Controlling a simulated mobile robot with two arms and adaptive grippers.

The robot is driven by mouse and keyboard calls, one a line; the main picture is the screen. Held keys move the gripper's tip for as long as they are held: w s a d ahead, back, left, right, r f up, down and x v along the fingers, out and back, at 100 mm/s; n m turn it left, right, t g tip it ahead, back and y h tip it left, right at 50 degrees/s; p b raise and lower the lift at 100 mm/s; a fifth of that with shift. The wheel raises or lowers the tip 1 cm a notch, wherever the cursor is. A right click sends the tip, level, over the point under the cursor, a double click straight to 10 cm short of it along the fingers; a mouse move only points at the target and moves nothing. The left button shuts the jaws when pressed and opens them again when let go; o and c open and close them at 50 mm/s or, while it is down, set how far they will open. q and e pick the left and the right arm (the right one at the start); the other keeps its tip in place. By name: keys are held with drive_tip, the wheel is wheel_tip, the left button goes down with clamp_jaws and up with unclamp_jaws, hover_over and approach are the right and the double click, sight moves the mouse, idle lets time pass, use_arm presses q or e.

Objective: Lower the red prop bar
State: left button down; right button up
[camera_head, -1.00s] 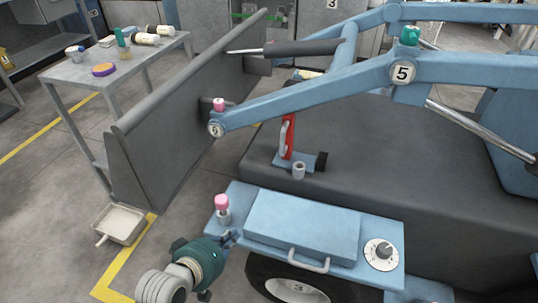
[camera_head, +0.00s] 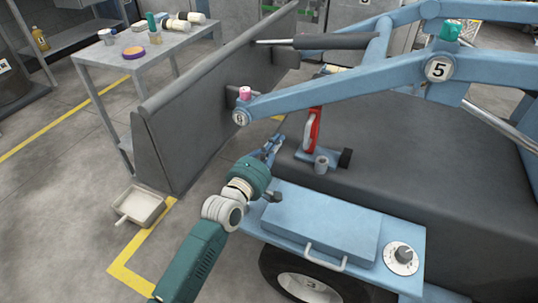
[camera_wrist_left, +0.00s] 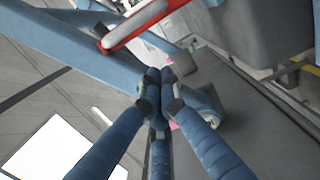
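The red prop bar (camera_head: 313,130) stands upright, with a pale grip along it, on a small blue base beside the dark cover. A grey cylinder (camera_head: 321,165) and a black knob (camera_head: 345,158) sit at its foot. The red bar (camera_wrist_left: 138,27) also crosses the top of the left wrist view, beyond the fingertips. My left gripper (camera_head: 272,148) is to the left of the bar and apart from it. Its blue fingers (camera_wrist_left: 160,88) converge in the wrist view, holding nothing that I can see; their exact opening is unclear. My right gripper is out of view.
A blue lift arm (camera_head: 340,88) passes above the bar, its end marked by a pink-topped pin (camera_head: 244,93). A blue box with a handle (camera_head: 320,228) lies in front. A dark upright panel (camera_head: 205,105) stands to the left, with a tray (camera_head: 142,207) on the floor.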

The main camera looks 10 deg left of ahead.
use_arm(q)
drive_tip(key=shift+w+d, duration=0.2)
drive_tip(key=shift+d, duration=0.55)
drive_tip(key=shift+w+d, duration=0.15)
drive_tip(key=shift+d, duration=0.65)
drive_tip(key=shift+w+d, duration=0.2)
drive_tip(key=shift+d, duration=0.55)
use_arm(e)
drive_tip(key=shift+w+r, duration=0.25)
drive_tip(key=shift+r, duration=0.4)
use_arm(q)
drive_tip(key=shift+w, duration=0.1)
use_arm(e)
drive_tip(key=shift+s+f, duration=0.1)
